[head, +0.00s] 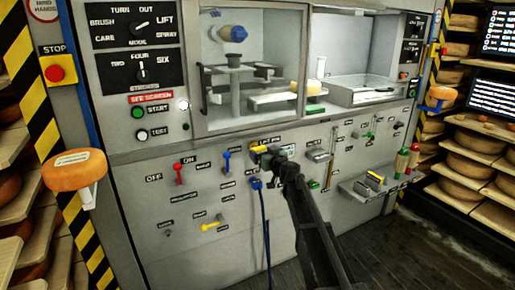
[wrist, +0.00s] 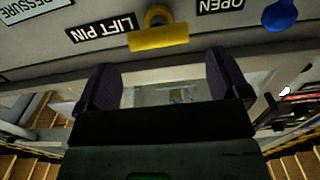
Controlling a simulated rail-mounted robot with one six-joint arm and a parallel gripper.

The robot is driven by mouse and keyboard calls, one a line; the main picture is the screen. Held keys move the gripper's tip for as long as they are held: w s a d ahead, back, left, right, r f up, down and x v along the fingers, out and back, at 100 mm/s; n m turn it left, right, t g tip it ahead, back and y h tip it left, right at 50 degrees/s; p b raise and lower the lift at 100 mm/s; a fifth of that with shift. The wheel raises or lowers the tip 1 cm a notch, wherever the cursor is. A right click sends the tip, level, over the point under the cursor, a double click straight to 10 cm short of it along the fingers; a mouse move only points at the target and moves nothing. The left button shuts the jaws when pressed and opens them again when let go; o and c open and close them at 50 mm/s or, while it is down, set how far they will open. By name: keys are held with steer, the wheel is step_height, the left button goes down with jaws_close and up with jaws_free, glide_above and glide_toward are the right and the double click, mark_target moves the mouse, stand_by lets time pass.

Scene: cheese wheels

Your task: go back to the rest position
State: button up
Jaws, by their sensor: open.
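My gripper (head: 268,155) is in front of the grey machine panel (head: 130,200), at the end of my dark arm that reaches up from the lower right. In the wrist view my gripper (wrist: 165,82) shows two dark fingers spread apart with nothing between them. A yellow handle (wrist: 158,38) beside a "LIFT PIN" label (wrist: 100,33) lies just beyond the fingertips. It looks apart from them, though the exact gap is hard to judge. In the head view my gripper partly covers this area.
A blue plug with a hanging cable (head: 264,215) is just left of my arm. Red (head: 178,172), blue (head: 227,162) and yellow (head: 215,226) levers stick out of the panel. A small ledge (head: 365,190) juts out at right. Cheese shelves (head: 480,165) flank the machine.

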steer(key=v, duration=0.3)
steer(key=s+a+f+g+y, duration=0.1)
steer(key=s+a+f+g, duration=0.1)
steer(key=s+f+g, duration=0.45)
steer(key=s+a+f+g, duration=0.2)
steer(key=s+f+g, duration=0.1)
steer(key=s, duration=0.7)
steer(key=s+d+f+m+g+h, duration=0.2)
steer(key=s+d+f+h, duration=0.15)
steer(key=s, duration=0.55)
steer(key=s+d+f+m+g+h, duration=0.1)
steer(key=s+d+f+g+h, duration=0.2)
steer(key=s, duration=0.7)
steer(key=s+d+f+m+g+h, duration=0.15)
steer(key=s+d, duration=0.25)
steer(key=s, duration=0.5)
step_height(320, 180, up, 22)
steer(key=w+p, duration=0.1)
steer(key=p, duration=2)
steer(key=shift+w, duration=0.3)
